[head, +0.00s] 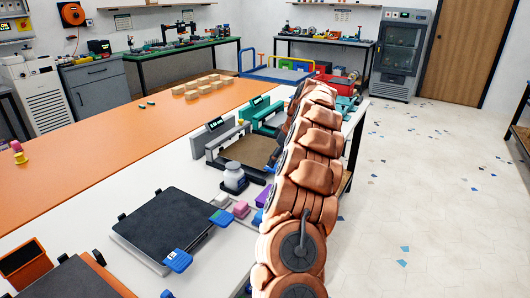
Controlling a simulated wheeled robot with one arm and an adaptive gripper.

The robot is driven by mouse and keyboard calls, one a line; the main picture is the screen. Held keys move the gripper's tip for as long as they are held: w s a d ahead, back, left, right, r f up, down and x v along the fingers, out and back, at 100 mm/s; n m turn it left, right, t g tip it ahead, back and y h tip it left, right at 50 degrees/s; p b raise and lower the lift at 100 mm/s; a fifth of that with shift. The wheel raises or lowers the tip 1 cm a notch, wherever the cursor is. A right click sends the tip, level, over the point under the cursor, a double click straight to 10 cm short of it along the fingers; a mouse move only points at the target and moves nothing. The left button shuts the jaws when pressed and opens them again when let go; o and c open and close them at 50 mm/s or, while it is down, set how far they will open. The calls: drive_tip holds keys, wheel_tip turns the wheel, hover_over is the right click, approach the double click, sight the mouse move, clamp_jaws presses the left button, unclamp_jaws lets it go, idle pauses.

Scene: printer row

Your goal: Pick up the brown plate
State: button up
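A flat brown plate (246,151) lies in a light grey printer frame on the white table, in the middle of the head view. Its right end is partly covered by my copper-coloured arm. A dark part at the arm's far left side, close to the plate's right end, seems to be my gripper (277,152). It is mostly hidden behind the arm. I cannot make out its fingers, or whether it touches the plate.
A black plate on a printer base (165,226) lies nearer, with blue tabs beside it. A white jar (234,178) stands just in front of the grey frame. A green printer (262,115) stands behind. The orange surface (100,150) is mostly clear, with wooden blocks farther back.

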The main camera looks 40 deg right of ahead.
drive_tip(key=shift+x, duration=1.45)
drive_tip(key=shift+c, duration=0.4)
clamp_jaws()
